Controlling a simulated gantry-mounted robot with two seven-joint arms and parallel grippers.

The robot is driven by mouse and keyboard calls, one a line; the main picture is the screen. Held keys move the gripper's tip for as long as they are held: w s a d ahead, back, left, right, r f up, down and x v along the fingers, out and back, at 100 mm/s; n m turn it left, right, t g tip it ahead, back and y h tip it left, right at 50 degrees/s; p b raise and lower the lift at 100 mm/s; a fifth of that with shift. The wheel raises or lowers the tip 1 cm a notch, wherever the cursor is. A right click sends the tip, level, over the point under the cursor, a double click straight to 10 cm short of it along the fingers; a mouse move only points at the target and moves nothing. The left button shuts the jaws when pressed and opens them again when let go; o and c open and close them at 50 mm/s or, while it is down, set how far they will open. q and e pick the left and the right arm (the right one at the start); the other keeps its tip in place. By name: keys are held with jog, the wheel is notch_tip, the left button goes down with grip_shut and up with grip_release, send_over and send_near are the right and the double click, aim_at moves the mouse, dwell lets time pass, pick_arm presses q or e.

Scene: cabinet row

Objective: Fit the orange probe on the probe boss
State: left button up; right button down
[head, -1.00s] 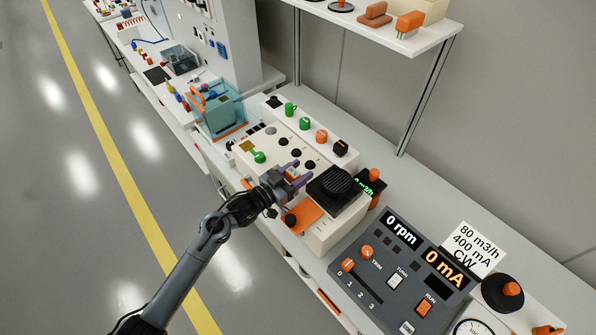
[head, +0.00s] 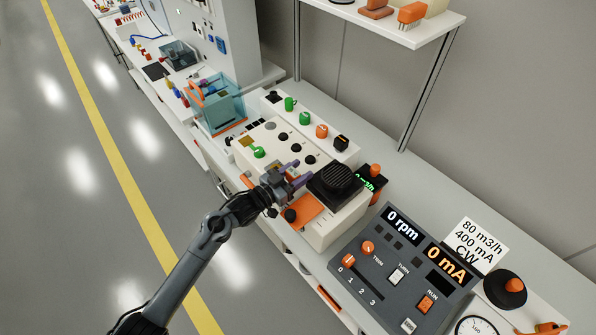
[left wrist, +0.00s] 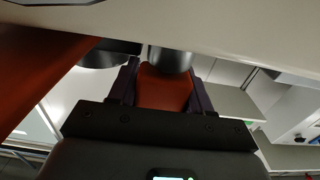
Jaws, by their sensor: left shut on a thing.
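My left gripper (head: 297,173) is over the front part of the white bench unit (head: 330,232), just left of the black ribbed fan housing (head: 338,180). Its purple fingers are shut on an orange piece (left wrist: 163,90), seen between them in the left wrist view. A dark grey cylinder (left wrist: 170,58) shows at the far end of that piece; whether they touch is unclear. The held piece may be the orange probe, but its full shape is hidden. I cannot pick out the probe boss with certainty. An orange-topped black meter (head: 373,176) with green digits stands behind the housing. My right gripper is out of view.
An orange plate (head: 303,213) and a dark knob (head: 290,215) lie close below the gripper. A grey console (head: 395,262) reading 0 rpm and 0 mA stands to the right. A teal box (head: 220,108) stands to the left. A shelf (head: 432,32) overhangs the back.

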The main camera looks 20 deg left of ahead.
pick_arm(q)
jog(key=o, duration=1.1)
jog(key=p+v, duration=0.1)
jog(key=v, duration=0.9)
jog(key=shift+s+a, duration=0.2)
jog(key=shift+s, duration=0.15)
